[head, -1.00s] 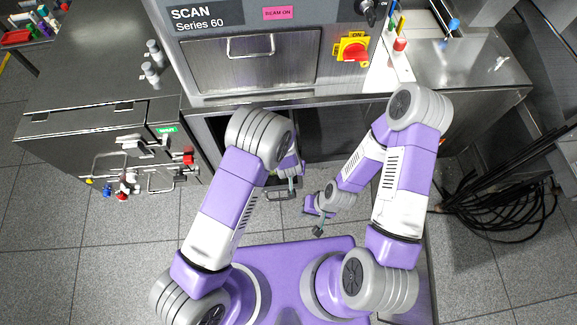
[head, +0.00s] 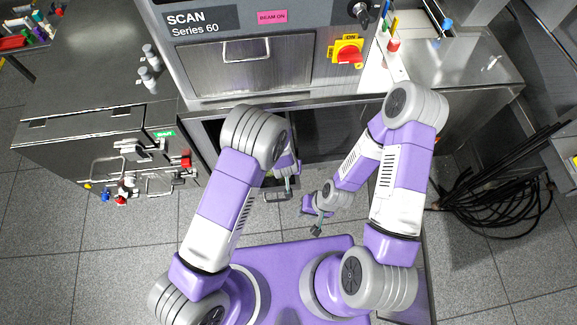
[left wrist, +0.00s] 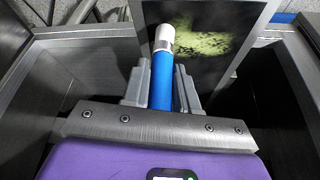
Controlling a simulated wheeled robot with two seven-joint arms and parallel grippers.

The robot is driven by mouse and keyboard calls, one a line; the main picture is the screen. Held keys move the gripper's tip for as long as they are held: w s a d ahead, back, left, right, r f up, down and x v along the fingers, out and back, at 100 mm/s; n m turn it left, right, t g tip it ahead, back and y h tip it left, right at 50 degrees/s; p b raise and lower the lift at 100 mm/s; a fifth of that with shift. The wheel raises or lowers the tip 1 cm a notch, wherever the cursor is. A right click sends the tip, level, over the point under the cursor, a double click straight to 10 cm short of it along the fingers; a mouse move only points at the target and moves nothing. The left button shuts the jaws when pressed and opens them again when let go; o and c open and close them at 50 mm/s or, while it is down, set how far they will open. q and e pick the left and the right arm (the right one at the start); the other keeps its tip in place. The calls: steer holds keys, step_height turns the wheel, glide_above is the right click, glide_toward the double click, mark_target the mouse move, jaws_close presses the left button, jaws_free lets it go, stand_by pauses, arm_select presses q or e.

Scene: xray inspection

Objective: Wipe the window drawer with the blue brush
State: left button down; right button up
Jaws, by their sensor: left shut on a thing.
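The blue brush (left wrist: 161,82) is between the grey fingers of my left gripper (left wrist: 162,92), which is shut on its handle. Its white and silver end points away from the gripper, over the window drawer (left wrist: 215,68). The drawer has a metallic frame around a dark pane with a yellow-green smear. Whether the brush touches the pane I cannot tell. In the head view my left gripper (head: 287,182) is partly hidden by its arm, beside the drawer's handle (head: 275,196) under the cabinet. My right gripper (head: 316,229) hangs to the right of it; its finger gap is too small to judge.
The scan cabinet (head: 250,68) stands ahead with an open dark space below. A metal box with valves (head: 130,170) stands on the left. Black cables (head: 495,205) lie coiled on the right floor. Dark walls flank my left gripper in the wrist view.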

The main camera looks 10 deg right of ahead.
arm_select(q)
steer(key=shift+w+a+b, duration=0.4)
steer(key=shift+w+a, duration=0.15)
steer(key=shift+a, duration=1)
steer(key=shift+w+a+b, duration=0.45)
steer(key=shift+w+a, duration=0.15)
steer(key=shift+a, duration=0.9)
steer(key=shift+w+a+b, duration=0.4)
steer(key=shift+w+a, duration=0.15)
steer(key=shift+a, duration=1)
steer(key=shift+f+b, duration=0.6)
steer(key=shift+f, duration=0.05)
steer(key=shift+d, duration=0.15)
steer(key=shift+d, duration=0.8)
steer(key=shift+s+d, duration=0.1)
steer(key=shift+d, duration=0.1)
steer(key=shift+d+p, duration=0.45)
steer(key=shift+d, duration=0.35)
steer(key=shift+d, duration=0.9)
